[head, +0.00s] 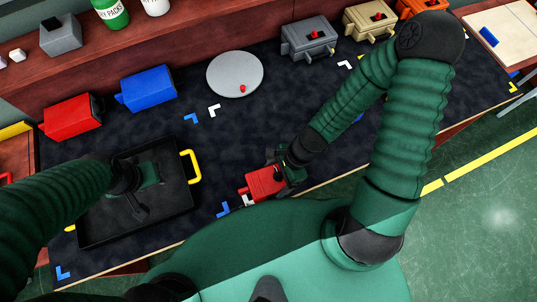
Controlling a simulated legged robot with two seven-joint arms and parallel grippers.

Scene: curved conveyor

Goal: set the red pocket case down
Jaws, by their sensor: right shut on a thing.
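The red pocket case (261,185) is near the front edge of the dark mat, just right of the black tray (187,208). My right gripper (284,172) is shut on the case at its right end. The fingers are partly hidden by the wrist and the case. I cannot tell whether the case touches the mat. My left gripper (139,209) is above the black tray, apart from the red pocket case. Its fingers are dark against the tray, and I cannot tell whether they are open.
A larger red box (70,117) and a blue box (148,89) stand at the back left. A grey disc (235,74) with a red knob lies behind the pocket case. Grey (307,38) and tan (368,25) boxes stand at the back. White and blue corner marks lie on open mat.

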